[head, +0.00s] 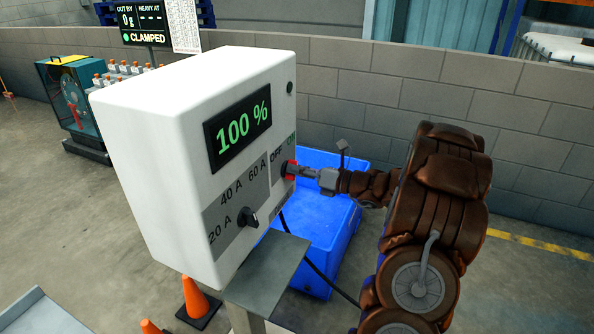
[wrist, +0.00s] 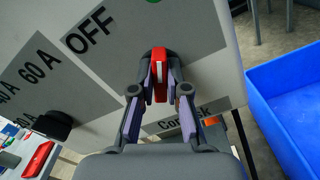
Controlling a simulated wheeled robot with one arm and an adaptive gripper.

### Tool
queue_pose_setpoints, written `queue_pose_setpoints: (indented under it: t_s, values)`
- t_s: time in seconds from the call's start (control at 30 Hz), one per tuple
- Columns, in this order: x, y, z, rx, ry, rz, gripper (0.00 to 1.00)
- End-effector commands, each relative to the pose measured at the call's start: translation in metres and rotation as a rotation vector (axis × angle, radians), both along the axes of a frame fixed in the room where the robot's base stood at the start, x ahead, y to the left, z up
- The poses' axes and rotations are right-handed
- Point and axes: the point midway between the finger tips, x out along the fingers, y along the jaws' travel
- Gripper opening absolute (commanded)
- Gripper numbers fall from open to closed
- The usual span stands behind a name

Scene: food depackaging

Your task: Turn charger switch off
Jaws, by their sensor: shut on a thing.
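The charger (head: 165,150) is a white box with a green "100 %" display. Its red switch (wrist: 159,72) sits on the grey panel beside the printed word OFF; in the head view the switch (head: 290,170) is partly covered by my gripper. My gripper (head: 304,172) reaches the panel from the right. In the wrist view its fingers (wrist: 160,85) are closed on both sides of the red switch. A green spot shows at the top edge of the wrist view, and the ON label in the head view is partly hidden.
A black dial (head: 247,217) with 20 A, 40 A and 60 A marks is on the panel. A blue crate (head: 325,225) stands behind the charger's right side. Orange cones (head: 196,298) are below. A grey block wall (head: 440,95) runs behind.

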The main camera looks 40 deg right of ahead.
Motion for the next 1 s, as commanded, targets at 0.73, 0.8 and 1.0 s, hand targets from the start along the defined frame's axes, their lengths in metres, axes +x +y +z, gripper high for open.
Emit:
queue_pose_setpoints:
  t_s: [0.73,0.8,1.0]
  values:
    - [-0.0009,0.0029,-0.0019,-0.353,-0.218,0.001,0.00]
    - [-0.0011,0.0027,-0.0026,-0.404,-0.249,-0.001,0.00]
    - [-0.0021,0.0052,-0.0022,-0.561,-0.346,0.001,0.00]
